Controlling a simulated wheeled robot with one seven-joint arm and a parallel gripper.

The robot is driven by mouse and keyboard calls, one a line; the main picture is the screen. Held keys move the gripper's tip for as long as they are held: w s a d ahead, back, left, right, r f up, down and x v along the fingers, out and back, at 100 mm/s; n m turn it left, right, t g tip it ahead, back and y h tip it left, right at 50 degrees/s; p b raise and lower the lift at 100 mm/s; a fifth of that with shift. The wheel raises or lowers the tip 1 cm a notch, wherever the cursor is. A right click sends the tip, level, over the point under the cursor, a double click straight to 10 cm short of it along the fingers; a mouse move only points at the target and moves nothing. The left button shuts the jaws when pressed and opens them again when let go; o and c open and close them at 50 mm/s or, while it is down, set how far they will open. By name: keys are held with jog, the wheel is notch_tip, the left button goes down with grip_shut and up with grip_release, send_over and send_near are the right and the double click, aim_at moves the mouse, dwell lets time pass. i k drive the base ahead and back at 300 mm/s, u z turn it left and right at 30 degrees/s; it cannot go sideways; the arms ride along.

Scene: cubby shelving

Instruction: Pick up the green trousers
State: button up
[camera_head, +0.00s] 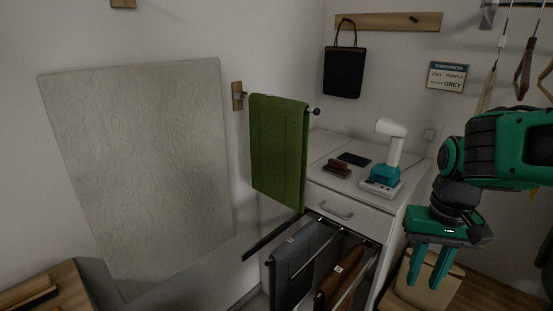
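The green trousers (278,150) hang folded over a bar that sticks out from a wooden wall mount (237,96), left of the white cabinet. They hang straight down, and the bar's dark end knob (316,111) shows at their right. My gripper (429,276) is at the lower right, well apart from the trousers, pointing down. Its two green fingers are spread with a gap between them, and nothing shows between them.
A pull-out rack holds grey trousers (296,262) and brown ones (339,281) below the green pair. The white cabinet (328,149) carries a white-and-teal device (385,170) and a brown brush (337,168). A black bag (344,72) hangs above. A pale board (140,165) is at left.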

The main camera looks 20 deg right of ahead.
aim_at(279, 127)
jog(key=u, duration=2.1)
jog(key=k, duration=0.95)
jog(key=z, duration=1.45)
jog(key=i, duration=1)
